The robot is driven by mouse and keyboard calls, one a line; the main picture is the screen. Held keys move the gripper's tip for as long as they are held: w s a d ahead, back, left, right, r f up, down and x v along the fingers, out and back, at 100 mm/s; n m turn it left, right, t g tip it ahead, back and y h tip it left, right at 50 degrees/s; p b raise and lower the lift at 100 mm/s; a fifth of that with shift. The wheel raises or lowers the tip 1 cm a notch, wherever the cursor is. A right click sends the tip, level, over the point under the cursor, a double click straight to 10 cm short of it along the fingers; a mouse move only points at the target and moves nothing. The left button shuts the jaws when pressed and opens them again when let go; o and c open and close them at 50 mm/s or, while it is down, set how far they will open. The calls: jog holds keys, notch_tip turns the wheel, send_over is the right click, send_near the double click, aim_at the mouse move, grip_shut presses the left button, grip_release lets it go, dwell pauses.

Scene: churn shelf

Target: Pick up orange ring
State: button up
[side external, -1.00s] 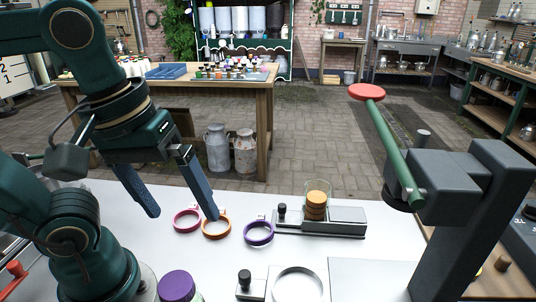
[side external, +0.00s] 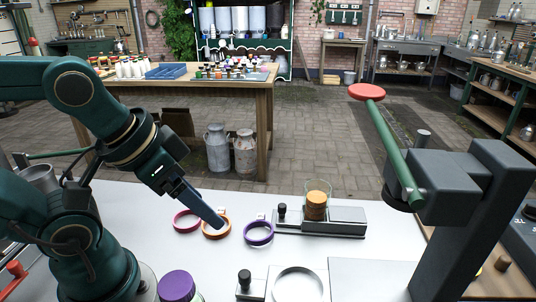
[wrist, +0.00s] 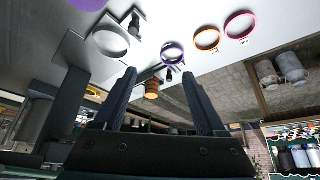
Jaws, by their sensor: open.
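The orange ring (side external: 214,237) lies on the white table between the pink ring (side external: 186,230) and the purple ring (side external: 258,243). My gripper (side external: 219,223) slants down to the right, and its near finger covers part of the orange ring in the side view; the height between them is unclear. In the wrist view my gripper (wrist: 160,78) is open with nothing between its fingers. The orange ring (wrist: 197,43) shows there beyond the right fingertip, up and to the right, apart from the jaws. No ring is held.
A glass with an amber stack (side external: 316,206) stands on a grey fixture (side external: 348,216) to the right. A post with a green lever (side external: 397,155) rises farther right. A purple-lidded jar (side external: 177,285) and a white round dish (side external: 298,287) are in front.

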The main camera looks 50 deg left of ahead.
jog(key=shift+c, duration=0.4)
jog(key=n+g, duration=0.6)
jog(key=n, duration=0.3)
send_over(221, 209)
notch_tip(221, 209, down, 11)
jog(key=shift+r, duration=0.15)
jog(key=shift+f, duration=2.35)
grip_shut()
